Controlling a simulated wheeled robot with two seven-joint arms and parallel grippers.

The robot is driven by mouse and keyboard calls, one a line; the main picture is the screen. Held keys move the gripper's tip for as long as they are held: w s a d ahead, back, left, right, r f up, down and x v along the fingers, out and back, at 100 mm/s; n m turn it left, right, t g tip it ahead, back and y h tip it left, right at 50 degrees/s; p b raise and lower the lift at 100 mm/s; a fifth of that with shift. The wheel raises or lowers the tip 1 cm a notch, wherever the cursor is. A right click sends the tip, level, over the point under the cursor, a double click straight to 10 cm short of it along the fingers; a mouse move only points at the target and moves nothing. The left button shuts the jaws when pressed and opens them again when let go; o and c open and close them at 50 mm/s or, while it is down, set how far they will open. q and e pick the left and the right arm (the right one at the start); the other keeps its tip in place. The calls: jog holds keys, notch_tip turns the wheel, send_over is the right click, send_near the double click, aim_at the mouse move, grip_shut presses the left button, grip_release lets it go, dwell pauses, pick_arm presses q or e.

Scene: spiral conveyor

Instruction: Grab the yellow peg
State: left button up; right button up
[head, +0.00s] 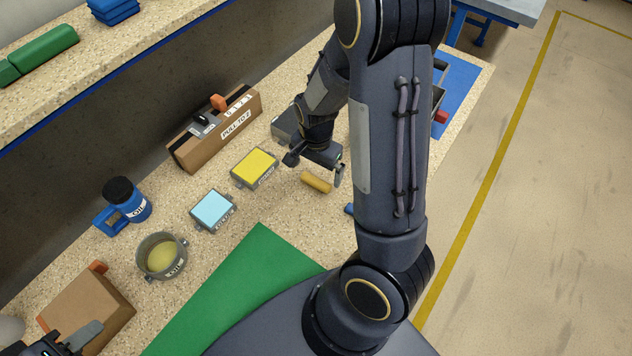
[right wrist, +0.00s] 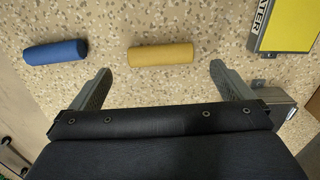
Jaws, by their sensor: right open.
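The yellow peg (head: 316,181) lies on the speckled bench top, just in front of my right gripper (head: 314,172) in the head view. In the right wrist view, the yellow peg (right wrist: 161,54) lies crosswise, centred between the two spread fingers of my right gripper (right wrist: 160,75) and slightly beyond their tips. The right gripper is open and empty, apart from the peg. My left gripper (head: 68,342) is partly cut off at the bottom left corner of the head view, near a cardboard box; its jaw opening cannot be made out.
A blue peg (right wrist: 55,52) lies left of the yellow one. A labelled carton (head: 215,130) stands behind. A green mat (head: 235,290) covers the front.

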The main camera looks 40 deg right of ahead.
aim_at(316, 179)
notch_tip(316, 179, down, 4)
jog(key=shift+f, duration=0.1)
jog(key=c, duration=1)
